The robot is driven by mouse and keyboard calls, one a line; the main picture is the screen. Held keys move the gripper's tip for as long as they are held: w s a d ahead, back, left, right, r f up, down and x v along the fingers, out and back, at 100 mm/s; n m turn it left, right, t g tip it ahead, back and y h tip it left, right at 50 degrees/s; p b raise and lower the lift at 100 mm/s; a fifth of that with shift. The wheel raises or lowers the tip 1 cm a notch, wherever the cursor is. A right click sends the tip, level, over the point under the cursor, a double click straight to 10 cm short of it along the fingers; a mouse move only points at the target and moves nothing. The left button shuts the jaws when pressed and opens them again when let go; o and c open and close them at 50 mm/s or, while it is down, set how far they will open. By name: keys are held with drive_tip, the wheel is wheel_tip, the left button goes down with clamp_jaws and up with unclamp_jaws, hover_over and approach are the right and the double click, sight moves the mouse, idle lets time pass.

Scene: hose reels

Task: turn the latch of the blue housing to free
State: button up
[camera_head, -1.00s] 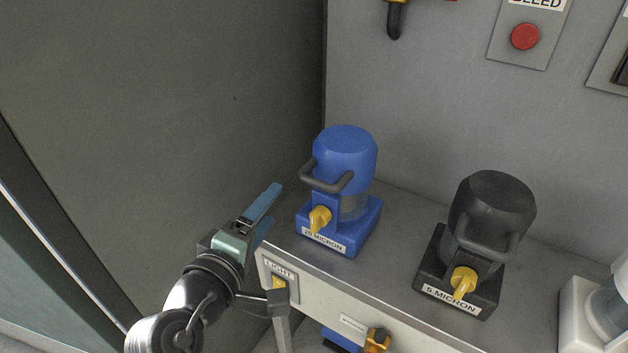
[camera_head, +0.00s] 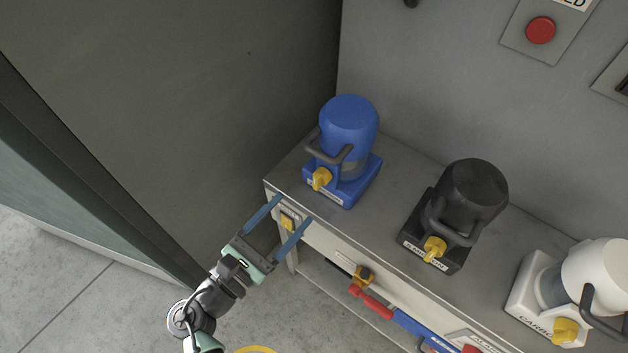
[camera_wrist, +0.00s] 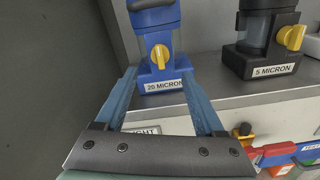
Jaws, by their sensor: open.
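The blue housing (camera_head: 348,130) stands upright at the left end of the grey bench top, with a dark loop handle on its front. Its yellow latch (camera_head: 321,179) is on the front of the blue base, above the "20 MICRON" label. In the wrist view the latch (camera_wrist: 160,56) shows between and beyond my finger tips, its lever pointing roughly upright. My gripper (camera_head: 294,208) is open and empty, with two blue fingers spread apart. It is in front of the bench's front edge, short of the latch and not touching it.
A black housing (camera_head: 476,197) labelled 5 MICRON and a white housing (camera_head: 597,279) stand to the right on the same bench. A dark side wall (camera_head: 200,120) closes off the left.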

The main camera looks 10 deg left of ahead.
sight(315, 185)
drive_tip(key=x, duration=0.8)
drive_tip(key=shift+w, duration=0.1)
drive_tip(key=shift+c, duration=0.2)
clamp_jaws()
